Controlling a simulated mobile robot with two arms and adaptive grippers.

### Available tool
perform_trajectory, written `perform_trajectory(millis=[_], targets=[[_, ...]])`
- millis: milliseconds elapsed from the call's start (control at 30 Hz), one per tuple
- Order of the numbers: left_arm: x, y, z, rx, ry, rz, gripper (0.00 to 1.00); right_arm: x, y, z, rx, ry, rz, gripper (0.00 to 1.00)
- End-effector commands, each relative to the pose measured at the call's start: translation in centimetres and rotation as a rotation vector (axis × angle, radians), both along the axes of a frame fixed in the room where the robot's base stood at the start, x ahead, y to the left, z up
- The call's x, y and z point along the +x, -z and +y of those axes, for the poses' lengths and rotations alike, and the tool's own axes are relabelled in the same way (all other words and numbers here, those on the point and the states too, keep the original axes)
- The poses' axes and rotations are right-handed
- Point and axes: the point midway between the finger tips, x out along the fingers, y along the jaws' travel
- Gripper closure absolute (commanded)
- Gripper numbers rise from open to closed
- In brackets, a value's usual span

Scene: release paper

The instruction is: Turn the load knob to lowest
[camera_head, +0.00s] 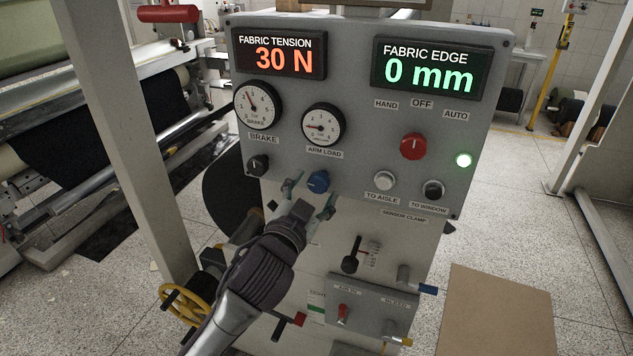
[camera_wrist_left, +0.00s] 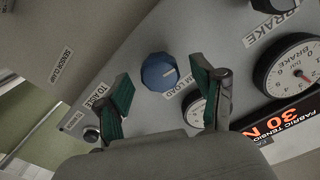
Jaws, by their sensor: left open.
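The blue load knob (camera_head: 318,181) sits on the grey control panel (camera_head: 350,150), below the ARM LOAD gauge (camera_head: 323,126). Its needle points left. The knob also shows in the left wrist view (camera_wrist_left: 160,72), with a pale mark on its face. My left gripper (camera_head: 310,196) is open just in front of the knob. In the left wrist view the green-padded fingers of the gripper (camera_wrist_left: 163,88) are spread, with the knob between and beyond them. I see no contact with it. My right gripper is not in view.
A black knob (camera_head: 257,165) under the BRAKE gauge (camera_head: 257,105) is left of the blue knob. A lever (camera_head: 351,262) sticks out below.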

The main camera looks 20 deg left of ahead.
Motion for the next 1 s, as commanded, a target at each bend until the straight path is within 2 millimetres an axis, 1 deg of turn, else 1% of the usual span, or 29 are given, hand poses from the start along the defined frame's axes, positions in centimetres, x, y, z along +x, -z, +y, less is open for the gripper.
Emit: perform_trajectory(millis=[33, 100, 200, 467, 500, 567, 600, 833, 867, 1000], targets=[[0.6, -0.1, 0.0, 0.001, 0.000, 0.001, 0.32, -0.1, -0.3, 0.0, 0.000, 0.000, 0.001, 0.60], [1.2, -0.1, -0.1, 0.001, 0.000, 0.001, 0.32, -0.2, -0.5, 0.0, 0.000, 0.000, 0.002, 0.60], [1.7, 0.0, -0.1, 0.000, 0.000, -0.001, 0.32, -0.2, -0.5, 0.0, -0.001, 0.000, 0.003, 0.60], [1.9, 0.1, -0.1, 0.000, 0.001, 0.000, 0.32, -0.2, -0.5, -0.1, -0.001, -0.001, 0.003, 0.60], [1.8, 0.1, -0.1, 0.000, 0.000, 0.000, 0.34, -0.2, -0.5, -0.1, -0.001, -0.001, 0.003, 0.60], [1.8, 0.1, -0.1, 0.000, 0.000, 0.000, 0.44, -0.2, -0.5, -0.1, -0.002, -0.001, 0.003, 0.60], [1.8, 0.1, -0.1, 0.000, 0.000, 0.000, 0.50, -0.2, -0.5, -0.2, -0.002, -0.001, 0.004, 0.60], [1.8, 0.1, -0.1, 0.000, 0.001, 0.000, 0.89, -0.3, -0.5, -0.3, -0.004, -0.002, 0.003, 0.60], [1.8, 0.1, -0.1, 0.000, 0.001, 0.000, 0.92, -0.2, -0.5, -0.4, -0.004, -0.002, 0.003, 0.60], [1.8, 0.1, -0.1, -0.006, 0.001, 0.001, 0.92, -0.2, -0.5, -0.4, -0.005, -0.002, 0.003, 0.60]])
